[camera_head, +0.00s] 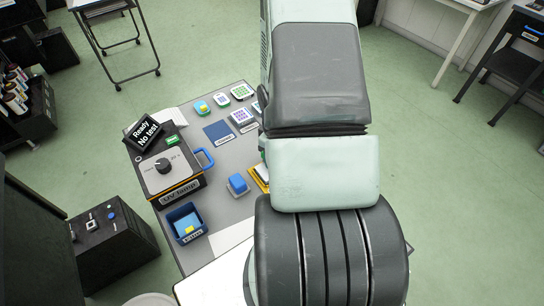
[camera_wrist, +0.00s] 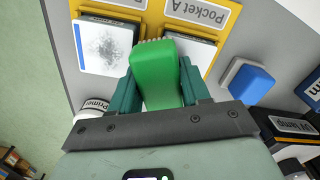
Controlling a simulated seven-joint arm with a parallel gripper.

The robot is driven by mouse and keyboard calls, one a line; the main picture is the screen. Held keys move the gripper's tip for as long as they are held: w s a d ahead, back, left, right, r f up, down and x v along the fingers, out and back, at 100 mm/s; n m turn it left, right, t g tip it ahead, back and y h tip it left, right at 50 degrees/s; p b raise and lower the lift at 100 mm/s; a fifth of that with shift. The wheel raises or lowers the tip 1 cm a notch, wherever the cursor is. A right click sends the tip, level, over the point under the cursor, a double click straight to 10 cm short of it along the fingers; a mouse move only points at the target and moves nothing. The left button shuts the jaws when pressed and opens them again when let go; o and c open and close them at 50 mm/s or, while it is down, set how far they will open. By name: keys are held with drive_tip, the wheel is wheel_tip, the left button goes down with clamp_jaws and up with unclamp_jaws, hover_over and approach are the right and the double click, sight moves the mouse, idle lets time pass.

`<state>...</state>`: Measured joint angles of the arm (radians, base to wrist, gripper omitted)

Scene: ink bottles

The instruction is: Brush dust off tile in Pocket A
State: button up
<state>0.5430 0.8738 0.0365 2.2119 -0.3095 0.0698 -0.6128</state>
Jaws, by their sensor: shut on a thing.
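My gripper (camera_wrist: 152,88) is shut on a green brush (camera_wrist: 158,72) in the wrist view. The brush's pale bristles show at its far end, between two tile places. A white tile (camera_wrist: 98,62) with a grey speckled dust patch and a blue edge lies left of the brush. Right of it is the yellow-framed Pocket A (camera_wrist: 232,22), with a white-topped tile (camera_wrist: 197,50) partly hidden behind the brush. Whether the bristles touch anything I cannot tell. In the head view my arm hides the gripper, and only a yellow edge (camera_head: 257,184) of the pocket fixture shows.
A blue block (camera_head: 237,184) stands beside the fixture. The UV lamp box (camera_head: 168,172), a display (camera_head: 146,133) reading "Ready No test" and a blue bin (camera_head: 186,222) stand at the table's left. Several small patterned cards (camera_head: 241,117) lie at the back. A primer bottle (camera_wrist: 95,106) is near my gripper.

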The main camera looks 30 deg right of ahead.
drive_tip(key=shift+d+r, duration=0.15)
drive_tip(key=shift+d, duration=0.45)
drive_tip(key=shift+w+a, duration=0.1)
drive_tip(key=shift+a, duration=4)
drive_tip(key=shift+r, duration=0.1)
drive_tip(key=shift+r, duration=2.9)
wheel_tip(320, 180, up, 3)
